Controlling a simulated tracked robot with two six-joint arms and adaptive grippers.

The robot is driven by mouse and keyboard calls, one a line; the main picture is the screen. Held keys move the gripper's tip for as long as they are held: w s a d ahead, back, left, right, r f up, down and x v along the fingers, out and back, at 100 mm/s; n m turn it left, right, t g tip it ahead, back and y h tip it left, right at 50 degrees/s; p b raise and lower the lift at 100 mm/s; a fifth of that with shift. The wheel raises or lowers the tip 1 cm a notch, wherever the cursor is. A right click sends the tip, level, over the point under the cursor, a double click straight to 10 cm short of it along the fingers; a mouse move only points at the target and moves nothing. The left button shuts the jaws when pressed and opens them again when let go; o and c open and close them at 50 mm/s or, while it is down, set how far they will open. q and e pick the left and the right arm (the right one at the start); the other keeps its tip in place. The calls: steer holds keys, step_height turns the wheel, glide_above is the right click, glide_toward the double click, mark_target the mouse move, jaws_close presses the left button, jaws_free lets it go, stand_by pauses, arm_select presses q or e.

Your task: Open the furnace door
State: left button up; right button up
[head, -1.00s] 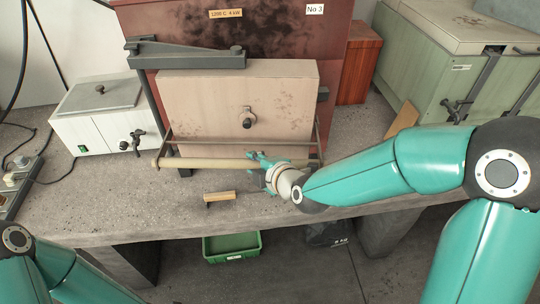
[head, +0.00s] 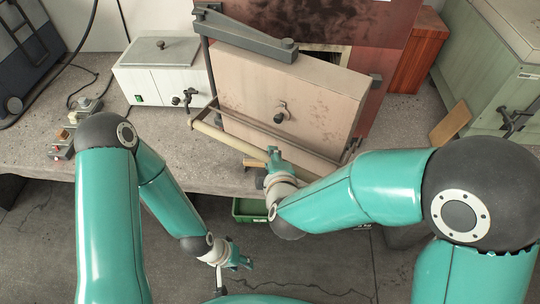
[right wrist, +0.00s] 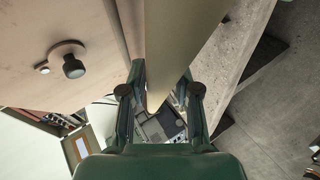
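The furnace door (head: 245,90) is a pale pinkish slab with a central round knob, hung from a grey arm (head: 245,36). It stands at an angle, its right end swung out from the red furnace (head: 385,40), and a dark gap (head: 328,58) shows above it. A long tan handle bar (head: 218,135) runs across its front. My right gripper (head: 275,160) is at this bar; in the right wrist view the bar (right wrist: 165,50) lies between both fingers, which appear closed against it. My left gripper (head: 236,265) hangs low before the bench, away from the door; its fingers are too small to judge.
A white box unit (head: 150,80) stands left of the furnace. A green crate (head: 245,210) is below the bench. A pale green cabinet (head: 465,75) and wooden board (head: 450,122) are at right.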

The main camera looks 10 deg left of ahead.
steer(key=o, duration=0.3)
steer(key=shift+s+d, duration=0.15)
steer(key=shift+o, duration=0.2)
steer(key=shift+r, duration=0.2)
steer(key=v, duration=0.7)
steer(key=shift+s, duration=0.2)
